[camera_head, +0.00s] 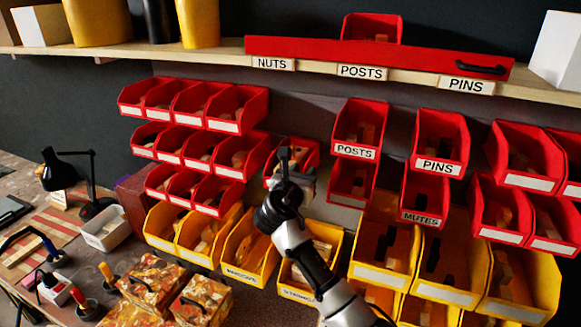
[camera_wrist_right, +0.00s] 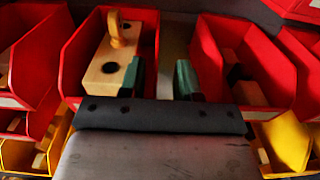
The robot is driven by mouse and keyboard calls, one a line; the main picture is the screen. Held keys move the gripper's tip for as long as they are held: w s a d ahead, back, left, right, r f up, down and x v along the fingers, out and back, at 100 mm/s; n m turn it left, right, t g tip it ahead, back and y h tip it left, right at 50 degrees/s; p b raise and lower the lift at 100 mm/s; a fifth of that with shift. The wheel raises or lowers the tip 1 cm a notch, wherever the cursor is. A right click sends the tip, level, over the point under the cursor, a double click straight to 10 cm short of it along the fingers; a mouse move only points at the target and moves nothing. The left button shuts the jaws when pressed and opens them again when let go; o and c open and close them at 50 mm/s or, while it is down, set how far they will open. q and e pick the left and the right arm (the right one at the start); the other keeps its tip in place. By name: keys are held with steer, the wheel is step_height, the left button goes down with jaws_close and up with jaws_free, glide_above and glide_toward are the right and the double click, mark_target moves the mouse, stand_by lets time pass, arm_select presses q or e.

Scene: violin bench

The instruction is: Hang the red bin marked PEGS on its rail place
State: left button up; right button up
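No label reading PEGS is legible in either view. My right gripper (camera_head: 284,153) is in front of a red bin (camera_head: 312,153) between the left bin stack and the POSTS bin; this bin's label is hidden. In the right wrist view, the two dark fingertips (camera_wrist_right: 160,80) are apart, with a gap between a left red bin (camera_wrist_right: 84,45) holding a wooden block and a right red bin (camera_wrist_right: 208,48). I cannot tell whether they touch a bin wall. Another red bin (camera_head: 372,22) stands on the shelf, its label hidden. My left gripper is out of view.
The shelf (camera_head: 215,49) carries a long red piece (camera_head: 400,60) above tags NUTS, POSTS and PINS. Bins marked POSTS (camera_head: 359,123), PINS (camera_head: 440,134) and MUTES (camera_head: 422,195) hang at right. Yellow bins (camera_head: 385,275) sit close below. Patterned boxes (camera_head: 150,281) stand on the bench at left.

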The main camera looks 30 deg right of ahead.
steer(key=shift+f, duration=0.1)
steer(key=shift+a, duration=0.2)
steer(key=b+v, duration=0.3)
steer(key=v, duration=0.7)
steer(key=shift+s+b, duration=0.3)
steer(key=shift+b, duration=0.1)
steer(key=shift+a, duration=0.1)
